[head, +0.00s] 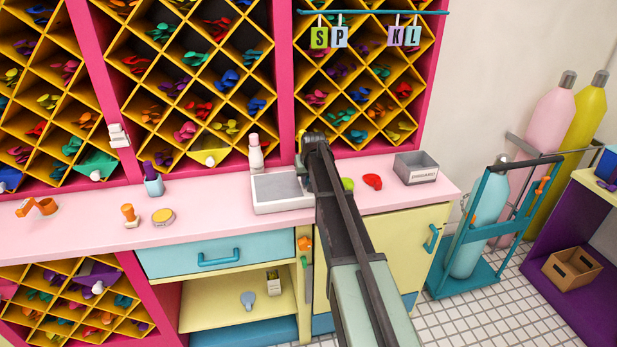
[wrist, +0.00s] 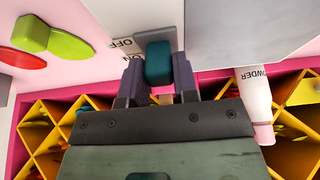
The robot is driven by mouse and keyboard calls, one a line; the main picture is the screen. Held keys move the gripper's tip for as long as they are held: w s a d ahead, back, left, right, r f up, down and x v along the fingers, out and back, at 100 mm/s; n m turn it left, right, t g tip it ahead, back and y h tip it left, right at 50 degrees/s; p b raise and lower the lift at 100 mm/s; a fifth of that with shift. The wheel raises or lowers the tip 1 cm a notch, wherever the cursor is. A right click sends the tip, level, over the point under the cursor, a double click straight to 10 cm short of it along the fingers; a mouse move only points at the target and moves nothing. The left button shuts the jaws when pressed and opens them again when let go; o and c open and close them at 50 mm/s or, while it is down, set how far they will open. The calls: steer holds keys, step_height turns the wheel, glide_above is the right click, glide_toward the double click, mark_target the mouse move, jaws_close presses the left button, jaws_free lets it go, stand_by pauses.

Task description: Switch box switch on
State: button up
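The switch box (wrist: 112,18) shows in the wrist view as a pale panel with OFF and ON lettering, seen upside down. Its teal switch lever (wrist: 158,62) stands beside the lettering; I cannot tell which setting it is at. My gripper (wrist: 160,80) has its two dark fingers apart, one on each side of the lever; I cannot tell whether they touch it.
The scale (head: 282,207) and a white powder bottle (head: 256,158) stand just left of my gripper. A green object (head: 347,184), a red object (head: 372,181) and a grey bin (head: 416,168) are to the right. Yellow lattice shelves (head: 190,85) rise behind the pink counter (head: 215,222).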

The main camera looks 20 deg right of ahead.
steer(key=shift+c, duration=0.5)
steer(key=shift+w, duration=0.1)
steer(key=shift+w+d+r+g+y+p, duration=0.1)
steer(key=shift+w+g+y+p, duration=0.35)
steer(key=shift+g, duration=0.75)
steer(key=shift+w+d+g+y, duration=0.15)
steer(key=shift+w+g, duration=0.25)
steer(key=shift+g, duration=0.65)
steer(key=shift+w+g+y, duration=0.1)
steer(key=shift+w+g, duration=0.25)
steer(key=shift+g, duration=0.7)
steer(key=o, duration=0.9)
